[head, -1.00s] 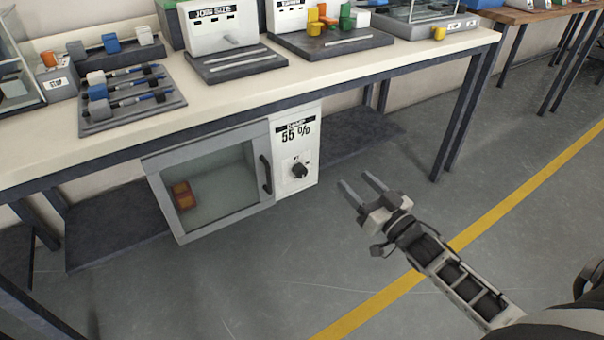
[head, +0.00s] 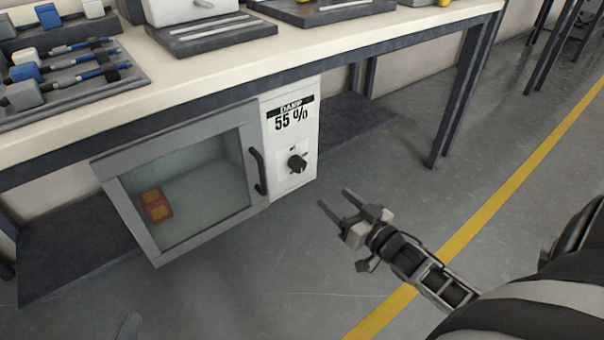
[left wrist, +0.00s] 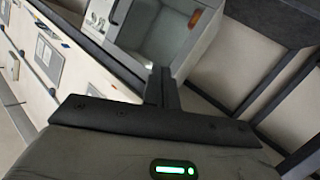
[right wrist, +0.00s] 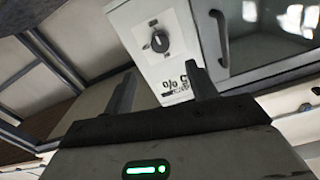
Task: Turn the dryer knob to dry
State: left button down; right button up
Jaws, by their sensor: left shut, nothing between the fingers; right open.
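The dryer (head: 120,172) hangs under the bench, with a glass door and a white control panel (head: 308,110) reading "DAMP 55 %". Its black knob (head: 297,163) sits low on the panel. The knob also shows upside down in the right wrist view (right wrist: 160,40), beyond the fingers. My right gripper (head: 335,200) is open and empty, in front of the panel, a little below and right of the knob, not touching it. It also shows in the right wrist view (right wrist: 162,88). My left gripper (left wrist: 160,85) is shut and empty; only a tip shows at the head view's bottom left (head: 130,325).
A red and orange piece (head: 156,204) lies inside the dryer behind the glass. The door handle (head: 258,172) is just left of the panel. The bench top (head: 200,72) overhangs the dryer, and a bench leg (head: 462,95) stands to the right. Floor in front is clear.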

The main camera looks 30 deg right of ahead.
aim_at(301, 169)
jog(key=w+b, duration=0.1)
jog(key=w, duration=0.3)
jog(key=w+b, duration=0.1)
jog(key=w, duration=0.3)
jog(key=w+a+b, duration=0.1)
jog(key=w+b, duration=0.1)
jog(key=w, duration=0.2)
jog(key=shift+w+f, duration=0.1)
jog(key=shift+w, duration=0.5)
pick_arm(q)
jog(key=shift+w+d+r+n+t+h, duration=0.1)
jog(key=shift+d+r+n+t+h, duration=0.5)
jog(key=shift+r+n+h, duration=0.25)
pick_arm(e)
jog(key=c, duration=1)
